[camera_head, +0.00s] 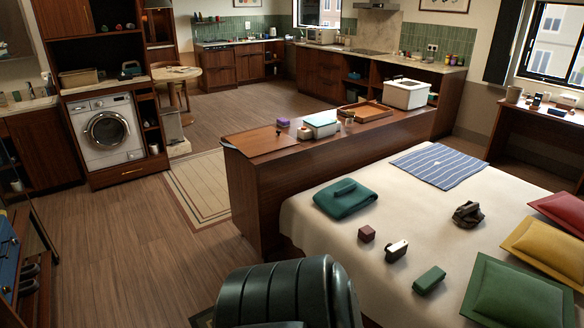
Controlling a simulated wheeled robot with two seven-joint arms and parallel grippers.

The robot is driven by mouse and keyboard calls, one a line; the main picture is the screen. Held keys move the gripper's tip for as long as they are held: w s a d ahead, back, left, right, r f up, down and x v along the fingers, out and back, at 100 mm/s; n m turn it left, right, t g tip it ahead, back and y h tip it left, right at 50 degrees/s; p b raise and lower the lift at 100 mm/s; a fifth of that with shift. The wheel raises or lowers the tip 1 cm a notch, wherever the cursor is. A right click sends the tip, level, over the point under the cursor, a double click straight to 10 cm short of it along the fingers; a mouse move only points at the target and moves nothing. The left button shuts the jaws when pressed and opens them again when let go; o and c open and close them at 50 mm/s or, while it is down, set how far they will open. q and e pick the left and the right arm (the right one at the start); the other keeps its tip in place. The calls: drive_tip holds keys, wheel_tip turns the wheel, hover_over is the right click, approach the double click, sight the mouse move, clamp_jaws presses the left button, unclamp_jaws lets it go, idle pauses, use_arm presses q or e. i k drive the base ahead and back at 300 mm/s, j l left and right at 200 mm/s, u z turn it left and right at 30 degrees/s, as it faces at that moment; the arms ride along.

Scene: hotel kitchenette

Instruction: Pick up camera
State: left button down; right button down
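A small black-and-white object that looks like the camera (397,250) lies on the bed (330,235), toward its near side. A small dark red box (366,233) sits just to its left and a little farther back. A green box (429,280) lies to its right and nearer to me. The camera stands apart from both. Neither of my grippers shows in the head view.
A dark green padded chair back (285,290) stands in front of the bed. A folded teal cloth (345,197), a crumpled dark item (468,214) and several cushions (515,293) lie on the bed. Wooden floor is open at left (110,250).

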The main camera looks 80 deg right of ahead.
sight(393, 253)
drive_tip(key=z, duration=3.55)
drive_tip(key=i+j, duration=1.05)
drive_tip(key=z, duration=1.6)
